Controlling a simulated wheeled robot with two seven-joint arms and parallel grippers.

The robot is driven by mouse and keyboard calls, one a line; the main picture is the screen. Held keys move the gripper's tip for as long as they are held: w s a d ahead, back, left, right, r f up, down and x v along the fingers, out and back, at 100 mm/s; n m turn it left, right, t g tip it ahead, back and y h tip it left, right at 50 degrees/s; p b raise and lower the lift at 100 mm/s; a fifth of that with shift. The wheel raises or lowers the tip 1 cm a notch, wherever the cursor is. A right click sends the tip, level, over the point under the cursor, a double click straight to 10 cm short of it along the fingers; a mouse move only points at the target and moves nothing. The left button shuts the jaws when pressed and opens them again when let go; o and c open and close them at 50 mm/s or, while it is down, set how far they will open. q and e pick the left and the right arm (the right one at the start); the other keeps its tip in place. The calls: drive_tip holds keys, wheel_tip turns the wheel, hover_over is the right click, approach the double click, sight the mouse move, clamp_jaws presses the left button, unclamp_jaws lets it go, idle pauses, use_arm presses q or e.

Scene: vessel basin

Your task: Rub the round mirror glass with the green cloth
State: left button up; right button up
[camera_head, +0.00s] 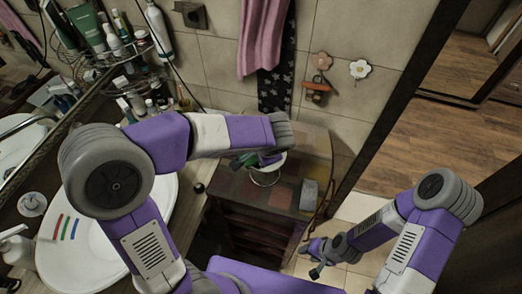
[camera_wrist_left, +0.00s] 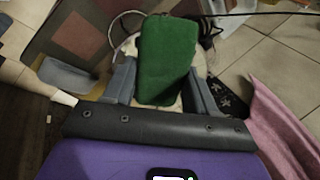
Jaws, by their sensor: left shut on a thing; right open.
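The green cloth (camera_wrist_left: 168,58) is a thick, block-like pad held between the two fingers of my left gripper (camera_wrist_left: 163,92) in the left wrist view. In the head view only part of the cloth (camera_head: 243,161) shows beside my left wrist. The round mirror (camera_head: 267,177) stands on the cabinet top under my left gripper, partly hidden by it. In the left wrist view the cloth covers most of the mirror, and a pale edge (camera_wrist_left: 129,46) shows beside it. I cannot tell whether cloth and glass touch. My right gripper (camera_head: 311,262) is open and empty, low beside the cabinet.
The checkered cabinet top (camera_head: 314,150) bears a grey block (camera_head: 309,195) at its right. A white basin (camera_head: 78,258) and a rack of bottles are at the left. Pink (camera_head: 262,38) and dark patterned towels hang behind the cabinet. Open floor lies beyond the doorway at the right.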

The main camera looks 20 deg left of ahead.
use_arm(q)
drive_tip(key=shift+b+x, duration=0.85)
drive_tip(key=shift+x, duration=0.15)
idle(0.4)
drive_tip(key=shift+s+a, duration=0.1)
drive_tip(key=shift+w+d+r, duration=0.15)
drive_tip(key=shift+w+d, duration=1.05)
drive_tip(key=shift+w, duration=0.15)
drive_tip(key=shift+w+d+p, duration=0.35)
drive_tip(key=shift+w+d, duration=0.8)
drive_tip(key=shift+w, duration=0.4)
drive_tip(key=shift+s+a+f+b, duration=0.25)
drive_tip(key=shift+s+a+b, duration=0.35)
drive_tip(key=shift+s+b, duration=0.2)
drive_tip(key=shift+s+a+b, duration=0.6)
drive_tip(key=shift+s+a, duration=0.6)
drive_tip(key=shift+s, duration=0.15)
drive_tip(key=shift+s+a+r, duration=0.1)
drive_tip(key=shift+s+a, duration=0.5)
drive_tip(key=shift+s, duration=0.2)
drive_tip(key=shift+w+b, duration=0.1)
drive_tip(key=shift+b, duration=0.25)
